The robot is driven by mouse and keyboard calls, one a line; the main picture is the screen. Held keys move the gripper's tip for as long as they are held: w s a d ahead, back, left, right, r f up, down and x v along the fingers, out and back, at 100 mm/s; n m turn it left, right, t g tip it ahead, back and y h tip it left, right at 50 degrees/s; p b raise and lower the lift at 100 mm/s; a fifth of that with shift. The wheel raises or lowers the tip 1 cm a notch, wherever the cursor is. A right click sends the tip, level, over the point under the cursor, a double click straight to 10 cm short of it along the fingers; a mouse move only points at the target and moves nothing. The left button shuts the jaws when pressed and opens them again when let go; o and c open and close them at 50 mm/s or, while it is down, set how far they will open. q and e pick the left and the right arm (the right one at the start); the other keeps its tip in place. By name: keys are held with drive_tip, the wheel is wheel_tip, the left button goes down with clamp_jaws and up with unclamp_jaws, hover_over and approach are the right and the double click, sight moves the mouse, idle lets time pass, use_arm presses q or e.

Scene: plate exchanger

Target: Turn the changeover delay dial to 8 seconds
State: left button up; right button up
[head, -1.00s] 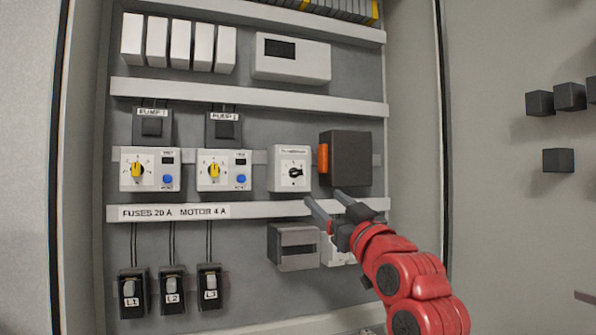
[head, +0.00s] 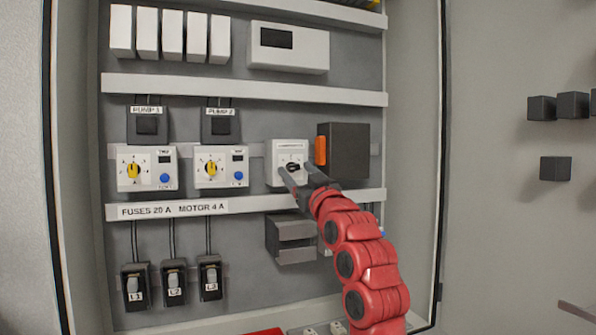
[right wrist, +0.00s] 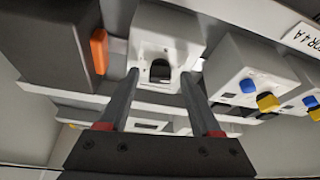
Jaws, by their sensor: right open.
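The changeover delay unit is a white box (head: 289,151) on the middle row, left of a dark block. Its black dial (head: 293,166) is partly covered by my gripper, and I cannot read its setting. In the right wrist view the dark dial (right wrist: 160,71) sits on the white box between my fingertips. My right gripper (head: 297,172) is open in front of the dial; the wrist view shows its fingers (right wrist: 160,76) apart, one on each side of it. I cannot tell if they touch it. My left gripper is not in view.
A dark block (head: 348,151) with an orange part (head: 321,151) stands close right of the unit. Two white timers with yellow knobs (head: 133,170) (head: 211,168) are to the left. A white rail (head: 230,207) runs below. A grey terminal box (head: 290,240) is under it.

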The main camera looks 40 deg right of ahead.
drive_tip(key=shift+c, duration=0.2)
clamp_jaws()
